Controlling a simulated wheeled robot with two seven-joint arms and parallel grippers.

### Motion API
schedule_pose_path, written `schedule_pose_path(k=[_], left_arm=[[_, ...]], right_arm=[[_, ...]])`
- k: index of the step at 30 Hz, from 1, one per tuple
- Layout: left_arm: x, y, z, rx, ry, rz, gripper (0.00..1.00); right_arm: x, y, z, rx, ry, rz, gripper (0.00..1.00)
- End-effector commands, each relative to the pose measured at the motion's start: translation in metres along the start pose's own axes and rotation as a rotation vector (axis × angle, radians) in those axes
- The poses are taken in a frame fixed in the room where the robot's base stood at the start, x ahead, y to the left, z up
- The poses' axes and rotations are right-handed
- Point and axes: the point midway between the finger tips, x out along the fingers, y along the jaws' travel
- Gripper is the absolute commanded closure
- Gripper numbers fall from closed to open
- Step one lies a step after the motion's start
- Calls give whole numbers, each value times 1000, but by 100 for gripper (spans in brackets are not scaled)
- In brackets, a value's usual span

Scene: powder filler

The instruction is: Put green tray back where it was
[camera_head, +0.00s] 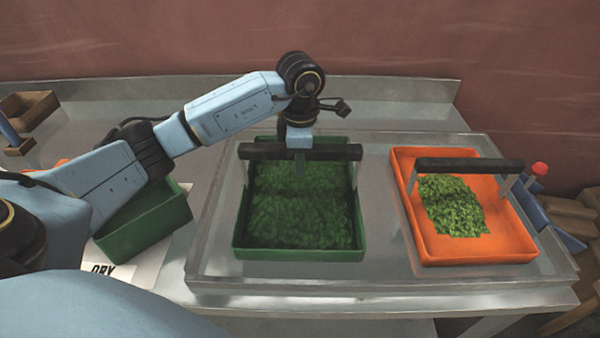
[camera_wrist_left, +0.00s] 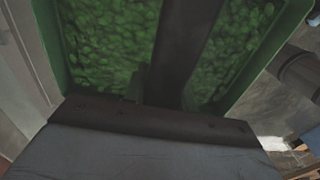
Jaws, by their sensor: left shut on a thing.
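The green tray (camera_head: 300,255) sits on the left half of the raised metal platform in the head view, filled with dark green leafy material. A dark handle bar (camera_head: 262,152) spans it from side to side. My left gripper (camera_head: 299,165) comes down from above and is shut on the middle of that handle. In the left wrist view, the green tray (camera_wrist_left: 48,45) and its leafy contents lie beneath the dark handle (camera_wrist_left: 185,50). The fingertips are largely hidden by the handle and the gripper body. My right gripper is not in view.
An orange tray (camera_head: 408,175) with a dark handle and a small heap of green leaves stands at the right of the metal platform (camera_head: 385,275). A green container (camera_head: 150,222) stands at the left beside a paper marked "DRY" (camera_head: 103,270). A wooden box (camera_head: 30,110) is far left.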

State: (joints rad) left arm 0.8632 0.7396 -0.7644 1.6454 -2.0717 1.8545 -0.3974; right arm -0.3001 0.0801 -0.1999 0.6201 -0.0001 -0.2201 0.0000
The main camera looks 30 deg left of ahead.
Motion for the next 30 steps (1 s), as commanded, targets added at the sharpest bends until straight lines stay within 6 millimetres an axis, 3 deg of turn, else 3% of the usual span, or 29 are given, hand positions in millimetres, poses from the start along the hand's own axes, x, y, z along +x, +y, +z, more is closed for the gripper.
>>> schedule_pose_path(k=[9, 20, 21, 26, 30], left_arm=[[35, 0, 0, -1, -1, 0, 100], [39, 0, 0, 0, -1, 2, 100], [40, 0, 0, 1, 1, 0, 70], [40, 0, 0, 1, 1, 0, 51], [40, 0, 0, 1, 0, 0, 51]], right_arm=[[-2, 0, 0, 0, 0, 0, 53], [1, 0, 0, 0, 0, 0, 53], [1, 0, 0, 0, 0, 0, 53], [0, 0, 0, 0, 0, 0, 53], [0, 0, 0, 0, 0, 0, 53]])
